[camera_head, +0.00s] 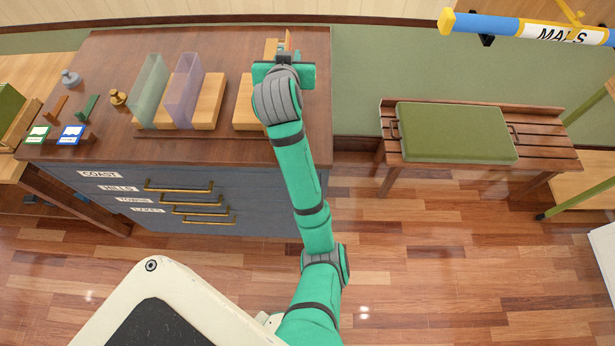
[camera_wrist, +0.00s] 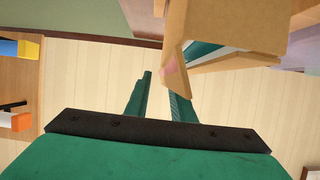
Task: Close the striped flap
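I cannot make out a striped pattern on any flap in either view. In the wrist view a light wooden box-like piece (camera_wrist: 232,22) is at the upper middle, with a green panel and a small pinkish patch at its opening. In the head view, bits of wood (camera_head: 271,47) show behind my gripper (camera_head: 284,55) at the back right of the cabinet top; the gripper hides most of them. In the wrist view my gripper (camera_wrist: 160,88) has its two green fingers apart with nothing between them. The right finger is close to the wooden piece; I cannot tell if they touch.
The dark wooden cabinet (camera_head: 110,50) holds two clear upright holders (camera_head: 184,88), wooden blocks (camera_head: 247,112) and small knobs. A bench with a green cushion (camera_head: 455,132) stands to the right. A blue and yellow bar (camera_head: 490,25) is overhead. The floor between is clear.

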